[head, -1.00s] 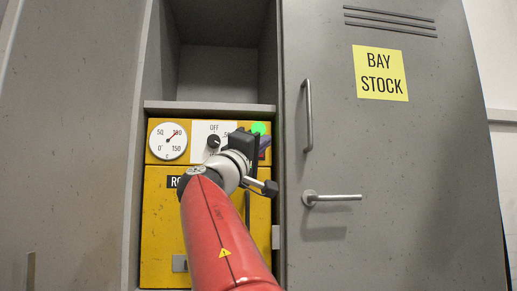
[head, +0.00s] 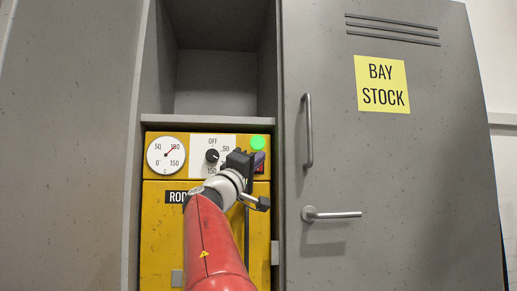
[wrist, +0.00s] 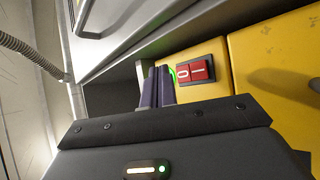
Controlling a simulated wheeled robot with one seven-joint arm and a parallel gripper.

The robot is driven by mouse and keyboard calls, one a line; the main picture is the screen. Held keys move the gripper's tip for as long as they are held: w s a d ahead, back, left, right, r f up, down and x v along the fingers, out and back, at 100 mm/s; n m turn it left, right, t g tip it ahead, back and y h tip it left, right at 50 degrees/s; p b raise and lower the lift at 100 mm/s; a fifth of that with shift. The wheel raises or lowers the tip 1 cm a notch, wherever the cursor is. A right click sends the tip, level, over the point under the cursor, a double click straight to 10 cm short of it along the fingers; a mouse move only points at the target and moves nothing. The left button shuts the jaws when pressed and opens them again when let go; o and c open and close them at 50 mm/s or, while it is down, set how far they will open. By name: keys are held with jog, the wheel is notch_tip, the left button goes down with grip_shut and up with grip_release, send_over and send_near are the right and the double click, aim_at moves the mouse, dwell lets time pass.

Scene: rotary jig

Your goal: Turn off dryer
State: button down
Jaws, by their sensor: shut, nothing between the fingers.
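The dryer (head: 160,222) is a yellow unit set in a grey cabinet. My gripper (head: 259,159) has dark purple fingers, shut and empty, at the panel's right side. In the wrist view the fingers (wrist: 157,87) are just left of the switch; contact is unclear.
A grey locker door marked BAY STOCK (head: 420,170) stands right of the dryer, with a vertical bar handle (head: 308,130) and a lever handle (head: 332,214) sticking out. An empty open compartment (head: 216,80) is above the dryer.

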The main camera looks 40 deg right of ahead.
jog(key=shift+w+d, duration=0.4)
jog(key=shift+w, duration=0.25)
jog(key=shift+w+r+p, duration=0.1)
jog(key=shift+p, duration=0.2)
dwell(1.4)
jog(key=shift+w+d, duration=0.2)
jog(key=shift+w, duration=0.05)
jog(key=shift+w+d+r, duration=0.1)
jog(key=shift+w+d, duration=0.1)
jog(key=shift+w, duration=0.1)
dwell(0.6)
dwell(0.3)
jog(key=shift+s+a+b, duration=0.45)
jog(key=shift+s+b, duration=0.1)
jog(key=shift+s, duration=0.1)
